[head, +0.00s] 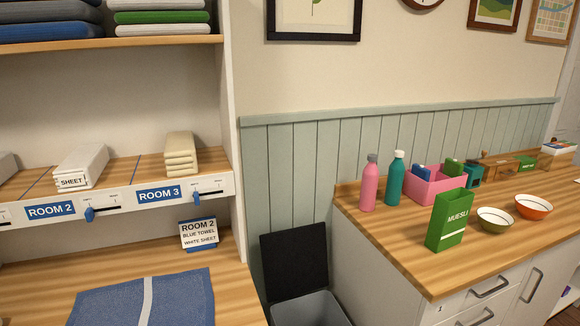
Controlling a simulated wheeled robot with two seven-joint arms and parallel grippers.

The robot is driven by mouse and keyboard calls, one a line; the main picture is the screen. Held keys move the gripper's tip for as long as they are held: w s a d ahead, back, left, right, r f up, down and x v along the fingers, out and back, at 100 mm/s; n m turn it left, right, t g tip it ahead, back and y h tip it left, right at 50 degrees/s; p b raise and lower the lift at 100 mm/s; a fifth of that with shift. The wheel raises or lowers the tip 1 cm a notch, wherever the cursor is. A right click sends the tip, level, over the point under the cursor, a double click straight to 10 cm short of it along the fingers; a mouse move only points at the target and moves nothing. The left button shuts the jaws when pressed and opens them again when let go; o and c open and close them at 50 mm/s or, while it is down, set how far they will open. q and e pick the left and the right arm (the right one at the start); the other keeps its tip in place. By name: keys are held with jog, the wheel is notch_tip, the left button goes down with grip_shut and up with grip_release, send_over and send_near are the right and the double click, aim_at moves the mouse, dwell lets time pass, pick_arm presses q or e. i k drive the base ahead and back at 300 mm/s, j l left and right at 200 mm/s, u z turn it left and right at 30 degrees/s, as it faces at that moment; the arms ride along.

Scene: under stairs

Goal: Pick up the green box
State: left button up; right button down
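The green box (449,221), labelled MUESLI, stands upright on the wooden counter (400,247) near its front edge, at the right of the head view. It stands in front of a pink bin and to the left of a green bowl. Neither of my grippers shows in the head view.
A pink bottle (369,183), a teal bottle (395,178) and a pink bin (423,188) stand behind the box. A green bowl (495,220) and an orange bowl (533,207) are to its right. An open lidded bin (300,268) stands left of the counter.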

aim_at(450, 215)
jog(key=z, duration=1.45)
